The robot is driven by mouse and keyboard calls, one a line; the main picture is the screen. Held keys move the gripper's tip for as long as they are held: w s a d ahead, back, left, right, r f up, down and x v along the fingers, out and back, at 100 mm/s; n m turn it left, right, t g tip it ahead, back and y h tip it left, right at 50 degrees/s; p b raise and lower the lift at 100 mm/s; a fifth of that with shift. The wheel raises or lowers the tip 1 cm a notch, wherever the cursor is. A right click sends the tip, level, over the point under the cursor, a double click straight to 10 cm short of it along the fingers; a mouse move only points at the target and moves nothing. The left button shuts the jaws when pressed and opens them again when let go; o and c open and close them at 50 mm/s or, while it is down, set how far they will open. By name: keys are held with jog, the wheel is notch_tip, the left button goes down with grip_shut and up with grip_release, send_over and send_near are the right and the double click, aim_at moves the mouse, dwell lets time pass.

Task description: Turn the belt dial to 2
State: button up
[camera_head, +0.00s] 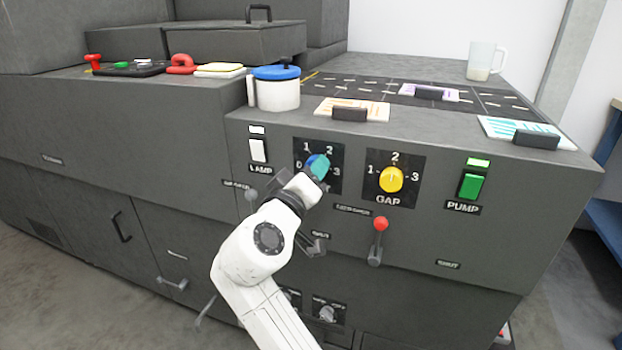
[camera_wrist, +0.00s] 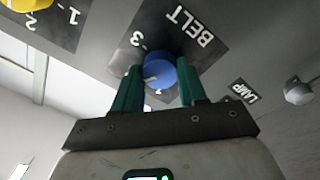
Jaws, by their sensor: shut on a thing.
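The belt dial is a blue round knob (camera_wrist: 160,72) on a dark plate lettered BELT in the wrist view. A short pale mark on the knob points to the lower left in the wrist view. The number it stands at cannot be read surely, as the fingers hide part of the scale.
Right of the belt dial are the yellow GAP dial (camera_head: 391,179), a red-tipped lever (camera_head: 378,230) and the green PUMP switch (camera_head: 471,185). The white LAMP switch (camera_head: 258,150) is to its left. A blue-lidded pot (camera_head: 276,92) and a mug (camera_head: 485,62) stand on top.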

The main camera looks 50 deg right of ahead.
jog(key=shift+f, duration=0.1)
dwell(0.3)
jog(key=o, duration=1.1)
jog(key=shift+c, duration=0.2)
jog(key=shift+a, duration=0.1)
jog(key=p+v, duration=0.1)
jog(key=v, duration=0.9)
jog(key=shift+a, duration=0.35)
jog(key=shift+s, duration=0.1)
